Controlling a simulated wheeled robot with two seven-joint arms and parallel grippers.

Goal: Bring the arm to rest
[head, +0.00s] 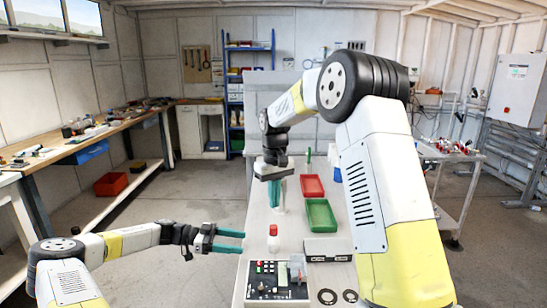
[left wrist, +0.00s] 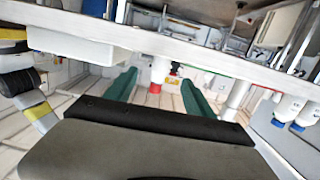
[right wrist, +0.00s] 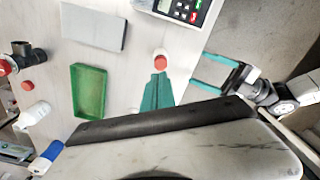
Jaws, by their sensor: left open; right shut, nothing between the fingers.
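My left gripper (head: 241,242) is at the lower left, beside the table's left edge. Its two teal fingers point right and stand apart with nothing between them. A small white bottle with a red cap (head: 273,240) stands upright on the table, just right of those fingertips and apart from them. It also shows beyond the fingers in the left wrist view (left wrist: 157,76). My right gripper (head: 273,204) points down over the farther part of the table, left of the trays. Its teal fingers are together and empty. In the right wrist view the red cap (right wrist: 160,63) appears beyond the fingertips (right wrist: 159,76).
The table holds a red tray (head: 312,186), a green tray (head: 334,228), a grey box (head: 327,249) and a control box with buttons (head: 264,289) at the near end. Two dark rings (head: 328,296) lie beside it. A workbench (head: 60,149) runs along the left wall, with open floor between.

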